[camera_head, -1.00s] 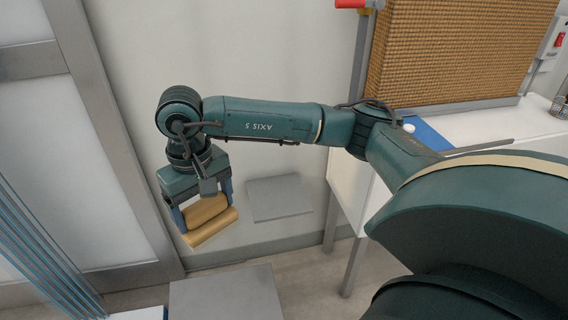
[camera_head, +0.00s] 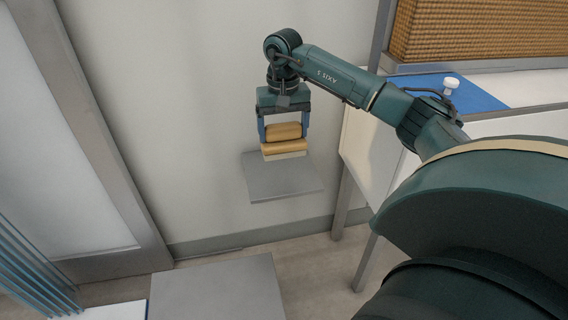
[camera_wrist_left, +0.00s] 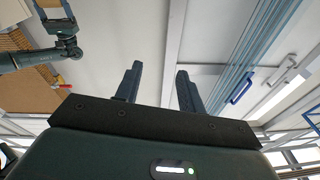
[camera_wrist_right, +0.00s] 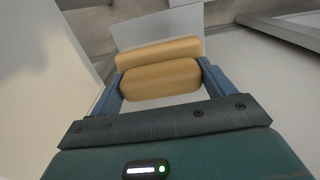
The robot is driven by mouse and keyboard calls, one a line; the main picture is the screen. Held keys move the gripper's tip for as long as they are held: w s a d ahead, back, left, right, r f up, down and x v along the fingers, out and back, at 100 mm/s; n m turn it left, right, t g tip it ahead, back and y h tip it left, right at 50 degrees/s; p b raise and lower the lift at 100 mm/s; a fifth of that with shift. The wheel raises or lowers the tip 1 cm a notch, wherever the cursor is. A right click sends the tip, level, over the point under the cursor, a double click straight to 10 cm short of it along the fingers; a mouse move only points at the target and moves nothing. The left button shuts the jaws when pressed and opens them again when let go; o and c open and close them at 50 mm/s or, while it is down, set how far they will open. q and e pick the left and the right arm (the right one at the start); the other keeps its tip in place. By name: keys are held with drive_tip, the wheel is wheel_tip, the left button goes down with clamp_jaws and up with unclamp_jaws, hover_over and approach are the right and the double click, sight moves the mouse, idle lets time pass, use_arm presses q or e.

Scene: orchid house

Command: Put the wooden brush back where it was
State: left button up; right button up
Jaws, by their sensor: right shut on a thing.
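The wooden brush (camera_head: 284,147) is tan, with a rounded handle block and a pale underside. My right gripper (camera_head: 284,136) is shut on its handle, one blue finger at each end. The brush hangs with its underside down, in front of the wall and over the back part of a small grey wall shelf (camera_head: 284,184). I cannot tell whether it touches the shelf. In the right wrist view the brush (camera_wrist_right: 160,80) sits between the fingers, with a pale grey plate beyond. My left gripper (camera_wrist_left: 158,88) shows only in its own wrist view, open and empty.
A white table with a blue mat (camera_head: 476,92) and a white knob-like object (camera_head: 451,83) stands right of the shelf. A woven brown panel (camera_head: 480,30) rises behind it. A grey flat top (camera_head: 218,288) lies low in front. Bluish slats (camera_head: 35,270) stand at left.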

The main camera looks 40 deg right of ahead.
sight(284, 149)
wheel_tip(284, 149, down, 6)
drive_tip(key=shift+d+f+b, duration=0.1)
drive_tip(key=shift+f+b, duration=0.05)
drive_tip(key=shift+b, duration=0.75)
wheel_tip(284, 149, down, 3)
drive_tip(key=shift+f+b, duration=0.15)
drive_tip(key=shift+b, duration=0.5)
drive_tip(key=shift+f, duration=0.15)
use_arm(q)
drive_tip(key=shift+w+d+n+h, duration=0.15)
drive_tip(key=shift+d+n+h, duration=0.15)
drive_tip(key=shift+d, duration=0.05)
use_arm(e)
drive_tip(key=shift+f, duration=0.15)
drive_tip(key=o, duration=0.9)
